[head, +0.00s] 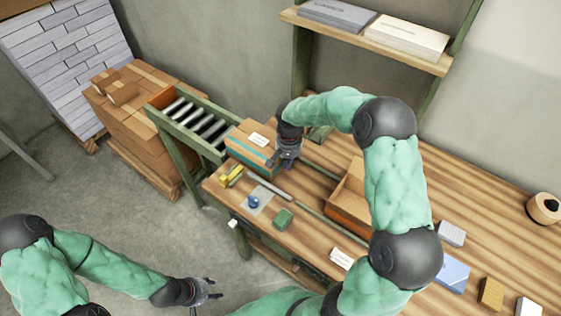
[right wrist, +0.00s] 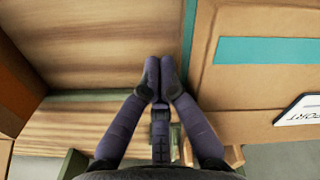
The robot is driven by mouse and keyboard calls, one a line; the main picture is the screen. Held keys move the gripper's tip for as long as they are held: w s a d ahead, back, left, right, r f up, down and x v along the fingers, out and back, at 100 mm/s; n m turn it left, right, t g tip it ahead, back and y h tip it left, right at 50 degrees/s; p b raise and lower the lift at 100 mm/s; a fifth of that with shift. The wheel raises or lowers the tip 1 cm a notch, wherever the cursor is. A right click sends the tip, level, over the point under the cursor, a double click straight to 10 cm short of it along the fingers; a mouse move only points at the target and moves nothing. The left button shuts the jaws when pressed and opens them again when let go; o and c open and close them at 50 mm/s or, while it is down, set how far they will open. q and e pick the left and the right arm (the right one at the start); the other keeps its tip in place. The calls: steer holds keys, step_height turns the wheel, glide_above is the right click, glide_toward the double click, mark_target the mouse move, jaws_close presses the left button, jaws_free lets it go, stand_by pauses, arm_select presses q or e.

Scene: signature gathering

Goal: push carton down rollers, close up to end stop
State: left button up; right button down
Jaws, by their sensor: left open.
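The carton (head: 250,150) is brown with a teal stripe and a white label. It sits at the table end of the roller track, and the dark rollers (head: 196,122) beyond it are bare. A brown board (head: 161,96) closes the track's far end. My right gripper (head: 278,163) is beside the carton's table-side end. In the right wrist view its fingers (right wrist: 160,72) are together and empty, close to the carton (right wrist: 255,80); I cannot tell whether they touch it. My left gripper (head: 212,289) is open and empty, low over the floor, far from the carton.
The wooden table (head: 480,215) holds an open brown box (head: 348,200), a green block (head: 283,218), a yellow item (head: 231,175) and a blue stamp-like item (head: 253,202). Stacked cartons (head: 150,120) stand left of the track. A shelf (head: 375,38) hangs behind.

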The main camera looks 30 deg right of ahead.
mark_target(266, 150)
steer(key=shift+w+a, duration=0.75)
steer(key=shift+w, duration=0.65)
steer(key=shift+w+a, duration=0.75)
steer(key=shift+w, duration=0.65)
steer(key=shift+w+a, duration=0.75)
steer(key=shift+w, duration=0.65)
